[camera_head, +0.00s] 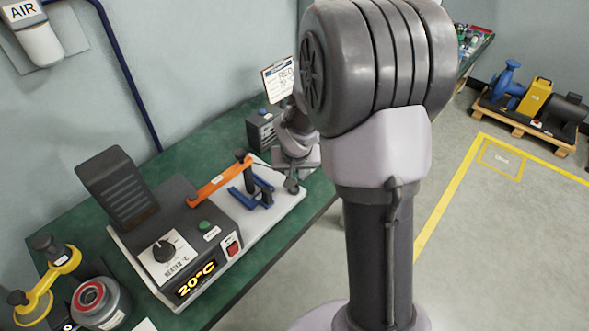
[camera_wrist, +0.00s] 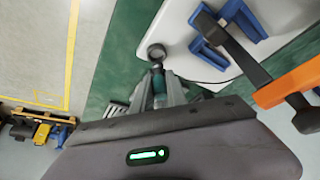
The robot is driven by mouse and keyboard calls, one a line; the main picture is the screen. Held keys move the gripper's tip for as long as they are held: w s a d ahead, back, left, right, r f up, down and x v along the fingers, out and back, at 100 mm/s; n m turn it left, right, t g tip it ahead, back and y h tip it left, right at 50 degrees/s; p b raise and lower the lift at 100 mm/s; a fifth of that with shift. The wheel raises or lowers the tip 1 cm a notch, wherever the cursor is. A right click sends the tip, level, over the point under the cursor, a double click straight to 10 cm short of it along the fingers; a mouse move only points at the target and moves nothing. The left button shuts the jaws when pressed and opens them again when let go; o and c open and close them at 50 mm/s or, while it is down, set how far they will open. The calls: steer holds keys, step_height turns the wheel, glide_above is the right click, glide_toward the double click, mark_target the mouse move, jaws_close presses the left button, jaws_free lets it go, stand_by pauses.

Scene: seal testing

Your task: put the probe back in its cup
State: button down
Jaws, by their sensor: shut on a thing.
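My gripper (camera_wrist: 160,92) is shut on the probe, which has a teal body (camera_wrist: 159,88) and a dark end pointing away from the gripper. The round grey cup (camera_wrist: 157,52) sits at the edge of the white base plate (camera_wrist: 178,22). In the wrist view the probe's far end overlaps the near side of the cup's rim; I cannot tell whether it is inside or just above. In the head view my gripper (camera_head: 291,182) is over the right end of the plate, and the probe cannot be made out clearly there.
An orange lever (camera_head: 222,180) and a blue bracket (camera_head: 252,186) stand on the plate left of my gripper, beside the heater unit (camera_head: 170,245) reading 20°C. A small grey box (camera_head: 261,130) and a clipboard (camera_head: 280,80) are behind.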

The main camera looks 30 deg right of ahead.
steer(key=shift+r, duration=0.1)
stand_by(0.3)
steer(key=shift+f+b, duration=1.2)
steer(key=shift+f, duration=0.05)
steer(key=shift+f+b, duration=0.6)
steer(key=shift+b, duration=0.05)
steer(key=c, duration=1.3)
jaws_free()
steer(key=shift+o, duration=0.2)
steer(key=shift+r, duration=0.1)
